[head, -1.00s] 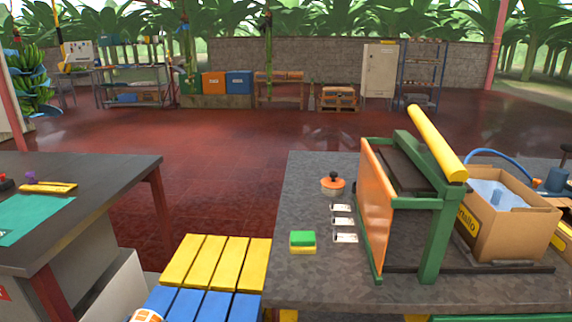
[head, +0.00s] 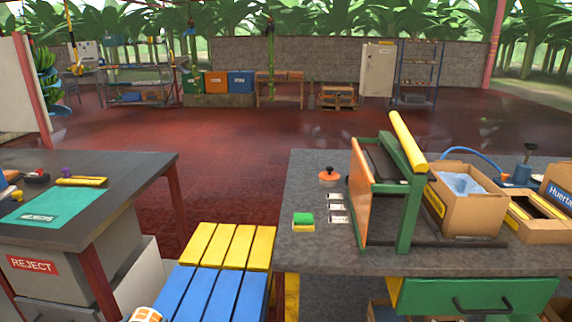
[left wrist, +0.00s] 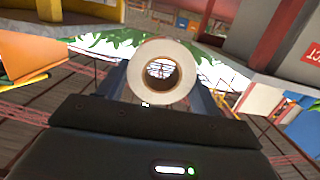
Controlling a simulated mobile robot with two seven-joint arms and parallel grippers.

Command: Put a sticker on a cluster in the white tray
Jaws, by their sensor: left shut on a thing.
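A white roll with a hollow core (left wrist: 162,72), seen end-on in the left wrist view, is held between the dark fingers of my left gripper (left wrist: 160,90). The gripper is shut on it. In the head view an orange-and-white patterned roll (head: 147,315) shows at the bottom edge, partly cut off; the gripper around it is not visible there. I cannot make out a white tray with clusters in either view. A green banana bunch (head: 45,62) hangs at the far left. My right gripper is not in view.
A dark table with a green mat (head: 50,207) and a grey REJECT bin (head: 35,265) is at left. Yellow and blue slats (head: 215,290) lie between tables. The right table holds a sponge (head: 303,222), a green frame (head: 410,205) and cardboard boxes (head: 465,210). Red floor behind is open.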

